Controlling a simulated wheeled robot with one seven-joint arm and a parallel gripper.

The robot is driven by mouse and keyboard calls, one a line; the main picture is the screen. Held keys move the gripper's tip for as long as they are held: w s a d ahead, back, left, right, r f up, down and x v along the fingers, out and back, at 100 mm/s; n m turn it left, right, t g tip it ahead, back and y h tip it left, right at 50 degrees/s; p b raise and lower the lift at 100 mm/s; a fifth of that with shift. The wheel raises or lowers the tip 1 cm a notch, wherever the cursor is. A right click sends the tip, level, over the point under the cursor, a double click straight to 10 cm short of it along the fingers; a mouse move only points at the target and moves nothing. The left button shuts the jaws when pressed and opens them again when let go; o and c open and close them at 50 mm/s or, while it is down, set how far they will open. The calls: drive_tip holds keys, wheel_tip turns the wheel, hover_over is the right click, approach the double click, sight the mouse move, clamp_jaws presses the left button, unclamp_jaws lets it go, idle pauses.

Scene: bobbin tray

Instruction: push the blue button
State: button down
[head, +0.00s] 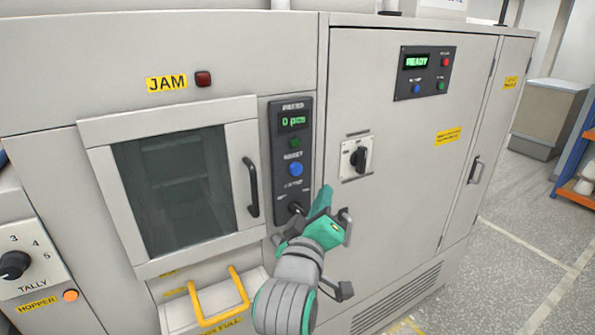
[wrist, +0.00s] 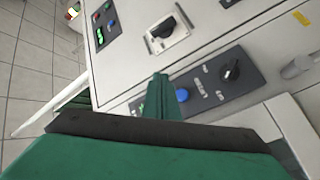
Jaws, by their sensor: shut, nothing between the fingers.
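The large blue button (head: 295,169) is on the narrow dark control panel (head: 275,150) right of the window door, below a green button and a small green display. It also shows in the wrist view (wrist: 182,95), just right of my fingers. My gripper (head: 325,192) is shut and empty, its green fingers pointing up toward the machine, below and right of the blue button in the head view. The fingers (wrist: 160,92) appear apart from the button; their depth gap to the machine is hard to tell. A smaller blue button (head: 416,88) is on the upper right READY panel.
A black rotary switch (head: 358,156) is on the cabinet right of the dark panel. A black knob (head: 296,208) sits below the blue button, near my gripper. The window door's dark handle (head: 250,187) and a yellow handle (head: 218,298) stick out on the left.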

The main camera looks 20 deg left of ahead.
sight(296, 169)
drive_tip(key=w+a, duration=0.4)
drive_tip(key=a, duration=0.2)
drive_tip(key=shift+w+a, duration=0.3)
drive_tip(key=shift+w, duration=0.1)
drive_tip(key=shift+w, duration=0.1)
idle(1.1)
drive_tip(key=shift+d, duration=0.15)
drive_tip(key=shift+a, duration=0.2)
idle(0.4)
drive_tip(key=shift+w+a, duration=0.1)
drive_tip(key=shift+w, duration=0.15)
